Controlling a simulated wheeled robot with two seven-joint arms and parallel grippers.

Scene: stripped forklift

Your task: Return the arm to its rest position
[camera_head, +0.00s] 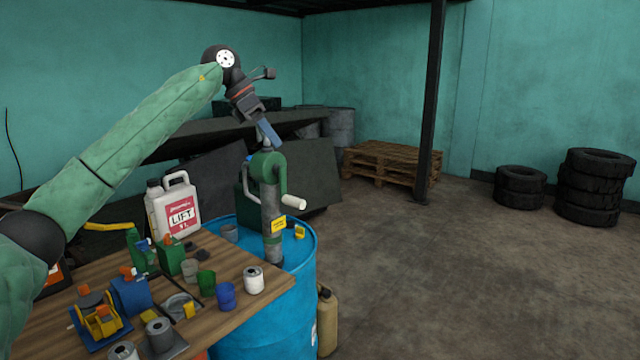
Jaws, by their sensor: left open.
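My left arm, in a green sleeve, comes in from the left and reaches up over the workbench. My left gripper (268,134) points down and to the right, its fingers open. In the picture its tips lie just above the green head of a hand pump (267,166); I cannot tell whether they touch it. Nothing shows held in the fingers. The pump stands upright on a blue drum (312,262), with a white crank handle (292,202) at its right. My right gripper is out of view.
A wooden bench (232,258) at lower left carries a white LIFT jug (173,205), several cups and small coloured parts. A tan canister (327,320) stands beside the drum. A pallet stack (385,165), a dark post (431,110) and tyres (590,187) stand behind. The floor at right is clear.

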